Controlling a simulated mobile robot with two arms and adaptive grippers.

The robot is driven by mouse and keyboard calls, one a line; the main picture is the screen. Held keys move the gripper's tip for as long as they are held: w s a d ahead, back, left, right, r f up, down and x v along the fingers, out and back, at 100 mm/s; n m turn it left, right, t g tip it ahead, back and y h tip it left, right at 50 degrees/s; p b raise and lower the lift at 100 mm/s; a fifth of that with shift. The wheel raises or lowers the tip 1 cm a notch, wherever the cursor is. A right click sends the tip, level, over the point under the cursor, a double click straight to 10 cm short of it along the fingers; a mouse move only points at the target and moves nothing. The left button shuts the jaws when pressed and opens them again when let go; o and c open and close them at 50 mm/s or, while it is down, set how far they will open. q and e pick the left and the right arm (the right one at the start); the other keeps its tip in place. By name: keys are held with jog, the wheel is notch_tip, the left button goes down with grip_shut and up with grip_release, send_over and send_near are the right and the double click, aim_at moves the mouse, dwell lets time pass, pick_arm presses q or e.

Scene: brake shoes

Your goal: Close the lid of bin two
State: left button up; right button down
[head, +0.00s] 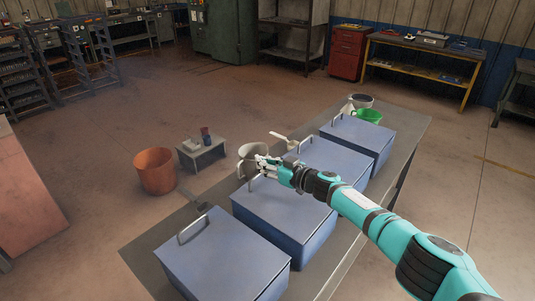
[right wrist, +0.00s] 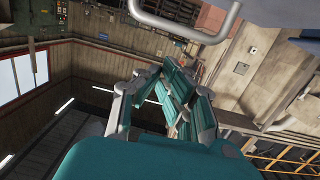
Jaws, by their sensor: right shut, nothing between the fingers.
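Several blue bins stand in a row on a long grey table, and their flat lids all look down. The nearest bin (head: 222,255) has a raised bar handle (head: 194,228). The second bin from the near end (head: 275,212) lies under my right gripper (head: 258,171). The gripper is shut and empty, at the handle side of that lid; it partly covers the handle, and I cannot tell whether it touches it. In the right wrist view its fingers (right wrist: 168,95) are together, with a grey bar handle (right wrist: 226,38) beyond them. Bin numbers are not readable. My left gripper is out of view.
On the floor left of the table (head: 150,246) stand an orange bucket (head: 155,171) and a small grey stand (head: 203,157). Open floor lies left.

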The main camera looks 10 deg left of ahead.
jog(key=shift+w+a+f+g+h, duration=0.15)
jog(key=shift+a+f+h, duration=0.1)
jog(key=shift+f, duration=0.3)
jog(key=shift+w+a+f+g+h, duration=0.15)
jog(key=shift+f+h, duration=0.1)
jog(key=shift+f, duration=0.3)
jog(key=shift+s+d, duration=0.1)
